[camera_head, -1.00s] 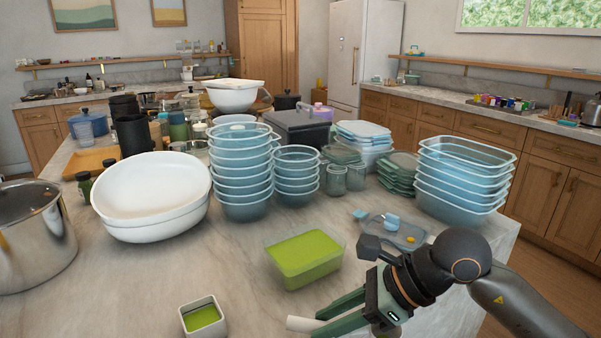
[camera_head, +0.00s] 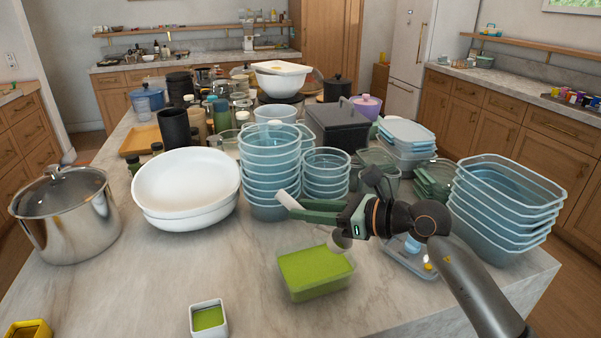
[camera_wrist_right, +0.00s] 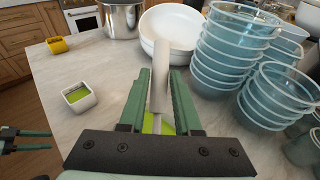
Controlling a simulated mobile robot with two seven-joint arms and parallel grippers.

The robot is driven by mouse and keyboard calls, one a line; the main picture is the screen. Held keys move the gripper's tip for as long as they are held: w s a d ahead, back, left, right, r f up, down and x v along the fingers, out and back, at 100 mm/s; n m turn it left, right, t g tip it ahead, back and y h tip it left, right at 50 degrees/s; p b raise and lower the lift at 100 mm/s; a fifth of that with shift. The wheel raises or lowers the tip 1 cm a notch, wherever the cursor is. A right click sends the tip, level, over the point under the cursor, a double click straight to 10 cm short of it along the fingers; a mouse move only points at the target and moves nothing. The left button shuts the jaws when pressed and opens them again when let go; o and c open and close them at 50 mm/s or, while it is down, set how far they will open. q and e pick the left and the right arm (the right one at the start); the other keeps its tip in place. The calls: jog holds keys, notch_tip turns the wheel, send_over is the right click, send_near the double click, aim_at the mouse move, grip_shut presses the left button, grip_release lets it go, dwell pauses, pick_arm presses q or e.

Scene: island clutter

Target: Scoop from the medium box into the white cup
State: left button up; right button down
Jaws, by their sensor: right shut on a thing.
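The medium box (camera_head: 322,291) is a clear box filled with green material, standing at the front middle of the counter. The white cup (camera_head: 209,333) is small and square, with green inside, to its left; it also shows in the right wrist view (camera_wrist_right: 79,104). My right gripper (camera_head: 297,211) is shut on a scoop with a pale handle (camera_wrist_right: 160,75). In the right wrist view the fingers mostly hide the box. My left gripper (camera_wrist_right: 30,141) shows at the left edge there, fingers apart.
Stacked blue bowls (camera_head: 270,165) stand close behind my right gripper. White bowls (camera_head: 190,187), a steel pot (camera_head: 68,220) and blue containers (camera_head: 508,200) stand around. A yellow box (camera_head: 28,330) is at the front left. The counter between pot and cup is clear.

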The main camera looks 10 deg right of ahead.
jog(key=shift+w+a+r+t, duration=0.2)
jog(key=shift+w+a+r, duration=0.2)
jog(key=shift+w, duration=0.15)
jog(key=shift+w+a+r+t, duration=0.2)
jog(key=shift+w+a+r, duration=0.15)
jog(key=shift+w, duration=0.15)
jog(key=shift+d, duration=0.1)
jog(key=shift+f, duration=0.15)
jog(key=shift+f, duration=0.3)
notch_tip(320, 180, down, 10)
jog(key=b, duration=0.7)
jog(key=shift+r+b, duration=0.25)
jog(key=shift+b, duration=0.05)
jog(key=shift+f, duration=0.35)
